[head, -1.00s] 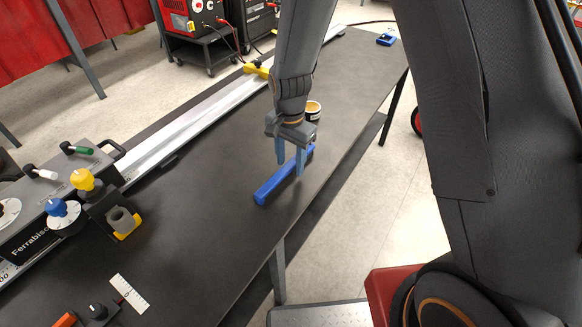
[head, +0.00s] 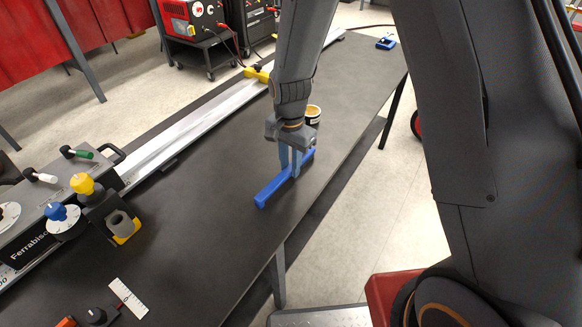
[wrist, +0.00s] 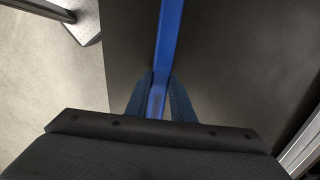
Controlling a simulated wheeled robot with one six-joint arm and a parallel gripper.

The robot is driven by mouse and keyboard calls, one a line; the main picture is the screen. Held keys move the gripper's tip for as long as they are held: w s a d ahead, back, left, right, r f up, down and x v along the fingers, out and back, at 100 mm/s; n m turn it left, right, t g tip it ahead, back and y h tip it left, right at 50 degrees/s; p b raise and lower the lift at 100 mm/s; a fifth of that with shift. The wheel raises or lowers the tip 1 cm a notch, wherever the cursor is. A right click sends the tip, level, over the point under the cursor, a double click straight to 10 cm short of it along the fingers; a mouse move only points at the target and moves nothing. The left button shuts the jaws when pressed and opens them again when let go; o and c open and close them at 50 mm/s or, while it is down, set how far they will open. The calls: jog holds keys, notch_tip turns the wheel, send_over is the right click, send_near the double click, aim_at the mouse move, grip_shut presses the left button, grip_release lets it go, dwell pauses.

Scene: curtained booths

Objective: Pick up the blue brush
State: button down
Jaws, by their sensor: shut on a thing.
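The blue brush (head: 273,191) is a long blue bar lying on the dark table, slanting from lower left to upper right in the head view. My gripper (head: 290,171) points down at it and is shut on its body, toward its far end. In the wrist view the brush (wrist: 169,45) runs up between the two blue fingers of my gripper (wrist: 159,98), which touch it on both sides. Its bristles are not visible. I cannot tell any gap between the brush and the table.
The dark table (head: 200,205) has bare room left of the brush. An open tin (head: 312,115) stands just behind my gripper. A metal rail (head: 190,115) and a control box with knobs (head: 62,215) lie to the left. A blue object (head: 386,43) is at the far end.

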aim_at(290, 168)
notch_tip(290, 168, up, 10)
jog(key=b, duration=0.1)
jog(key=shift+r+b, duration=0.15)
jog(key=shift+b, duration=0.15)
jog(key=c, duration=2)
grip_release()
jog(key=shift+c, duration=0.2)
jog(key=c, duration=0.4)
